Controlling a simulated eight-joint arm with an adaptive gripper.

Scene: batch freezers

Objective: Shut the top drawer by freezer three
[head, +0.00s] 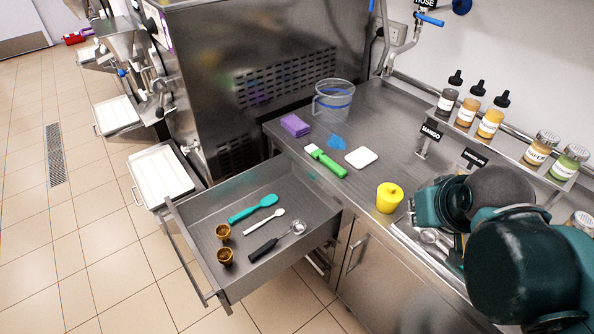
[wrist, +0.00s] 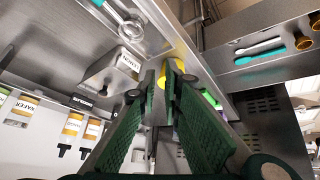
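The open top drawer (head: 190,226) is pulled far out from the steel counter, at the lower middle of the head view. Its bar handle (head: 190,262) runs along the front at the left. The drawer holds a teal spoon (head: 252,208), a white spoon (head: 264,222), a black-handled scoop (head: 275,242) and two brown cups (head: 225,244). Part of the drawer (wrist: 265,75) shows at upper right in the wrist view. My gripper (wrist: 162,80) looks open, with a gap between its green fingers. It is apart from the drawer. Its fingertips are hidden in the head view.
A yellow lidded pot (head: 390,197) stands on the counter near my arm and appears beyond my fingertips in the wrist view (wrist: 181,75). Tiled floor left of the drawer is clear.

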